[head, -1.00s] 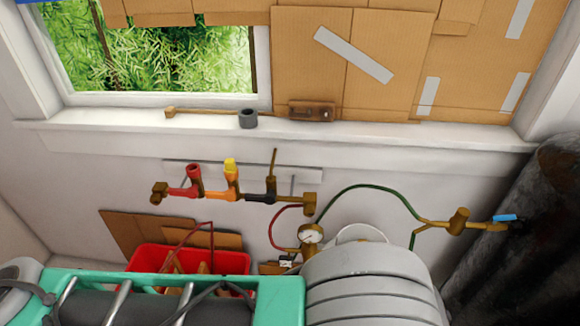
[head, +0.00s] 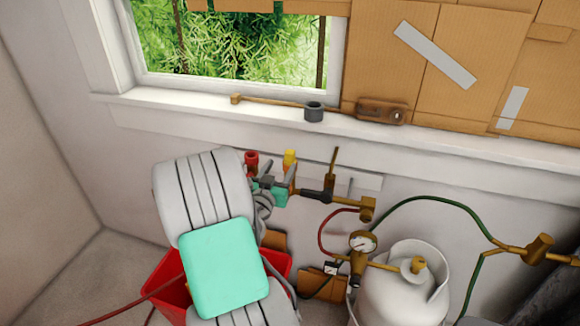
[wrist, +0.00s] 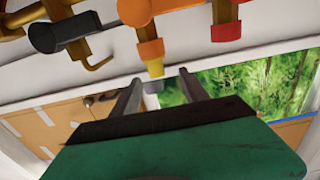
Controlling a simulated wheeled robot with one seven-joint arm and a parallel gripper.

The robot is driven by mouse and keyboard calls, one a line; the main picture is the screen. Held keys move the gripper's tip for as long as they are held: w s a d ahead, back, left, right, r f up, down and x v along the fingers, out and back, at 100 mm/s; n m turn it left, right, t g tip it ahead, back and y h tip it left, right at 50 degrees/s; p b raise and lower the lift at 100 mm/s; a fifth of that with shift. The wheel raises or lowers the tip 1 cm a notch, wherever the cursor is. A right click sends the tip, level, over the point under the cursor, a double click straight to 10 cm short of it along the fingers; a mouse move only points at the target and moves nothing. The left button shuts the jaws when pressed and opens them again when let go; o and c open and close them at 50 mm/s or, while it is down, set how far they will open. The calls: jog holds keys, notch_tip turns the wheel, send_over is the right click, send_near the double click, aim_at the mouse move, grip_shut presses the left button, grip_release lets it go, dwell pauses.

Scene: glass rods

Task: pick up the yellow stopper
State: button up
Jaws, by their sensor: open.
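The yellow stopper (head: 290,157) sits upright on the orange fitting of the pipe manifold on the wall below the window sill. In the wrist view the yellow stopper (wrist: 155,68) appears upside down under its orange fitting (wrist: 150,48). My gripper (wrist: 160,79) is open, with its two dark fingers pointing towards the stopper. The stopper's tip shows between the fingertips in the picture; I cannot tell whether it is between them in depth. In the head view my gripper (head: 275,182) is partly hidden by my arm, just below the stopper.
A red fitting (head: 251,162) stands just left of the stopper, and a brass valve (head: 331,170) to its right. A grey ring (head: 314,112) lies on the sill. Below are a red crate (head: 165,278), a gauge (head: 362,244) with hoses and a white gas tank (head: 405,290).

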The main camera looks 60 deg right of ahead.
aim_at(289, 158)
jog(key=d+p, duration=0.4)
jog(key=d, duration=0.3)
jog(key=shift+w+d+r, duration=0.1)
jog(key=shift+w, duration=0.05)
jog(key=shift+d, duration=0.25)
jog(key=shift+c, duration=0.4)
grip_shut()
